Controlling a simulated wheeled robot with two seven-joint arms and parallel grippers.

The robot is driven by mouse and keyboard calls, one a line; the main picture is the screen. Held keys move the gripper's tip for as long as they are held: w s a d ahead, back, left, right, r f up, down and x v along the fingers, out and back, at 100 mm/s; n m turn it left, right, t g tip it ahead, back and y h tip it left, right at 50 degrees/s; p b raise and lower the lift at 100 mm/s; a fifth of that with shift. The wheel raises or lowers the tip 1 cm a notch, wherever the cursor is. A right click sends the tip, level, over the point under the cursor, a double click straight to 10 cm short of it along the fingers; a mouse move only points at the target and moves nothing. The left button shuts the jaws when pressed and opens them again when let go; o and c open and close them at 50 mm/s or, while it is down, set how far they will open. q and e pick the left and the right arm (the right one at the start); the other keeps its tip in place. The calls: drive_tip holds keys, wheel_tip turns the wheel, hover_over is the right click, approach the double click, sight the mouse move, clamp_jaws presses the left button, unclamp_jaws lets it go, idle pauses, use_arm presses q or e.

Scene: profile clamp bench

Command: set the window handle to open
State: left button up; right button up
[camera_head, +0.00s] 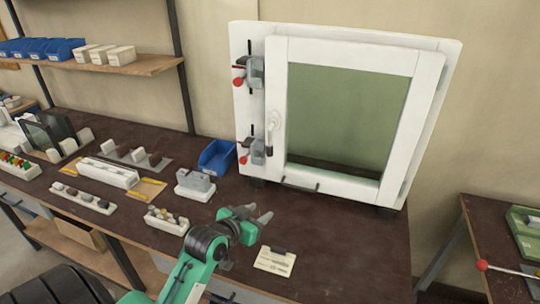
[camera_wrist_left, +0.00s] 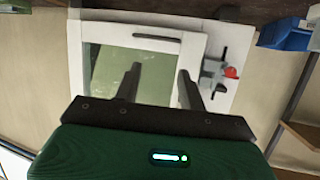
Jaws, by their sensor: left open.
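The white window (camera_head: 350,42) stands upright on the bench, its sash closed against the frame around a greenish pane (camera_head: 345,110). The pale window handle (camera_head: 272,124) is on the sash's left side and appears to point down. My left gripper (camera_head: 257,213) is open and empty over the bench, in front of and below the window, apart from the handle. In the left wrist view the two fingers (camera_wrist_left: 158,85) are spread, with the window (camera_wrist_left: 140,28) behind them, upside down. I cannot make out the handle there. My right gripper is not in view.
Two toggle clamps with red knobs, upper (camera_head: 250,72) and lower (camera_head: 254,151), sit on the frame's left edge. A blue bin (camera_head: 216,157), grey block (camera_head: 195,184) and trays of small parts (camera_head: 82,198) lie left. A label card (camera_head: 275,261) lies near the gripper.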

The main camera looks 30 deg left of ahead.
sight(268, 150)
use_arm(q)
drive_tip(key=w+a+r+n+t+y, duration=0.2)
drive_tip(key=w+a+r+t, duration=0.25)
drive_tip(key=a+r, duration=0.35)
drive_tip(key=shift+g+h, duration=0.3)
drive_tip(key=shift+g, duration=0.05)
drive_tip(key=w+p, duration=0.1)
drive_tip(key=w, duration=0.3)
drive_tip(key=w+p, duration=0.1)
drive_tip(key=w, duration=0.2)
drive_tip(key=w+p, duration=0.1)
drive_tip(key=w, duration=0.3)
drive_tip(key=shift+w+d+r+p, duration=0.3)
drive_tip(key=shift+p, duration=0.05)
drive_tip(key=shift+w+a+f, duration=0.1)
drive_tip(key=shift+w+f, duration=0.05)
drive_tip(key=shift+w, duration=0.7)
clamp_jaws()
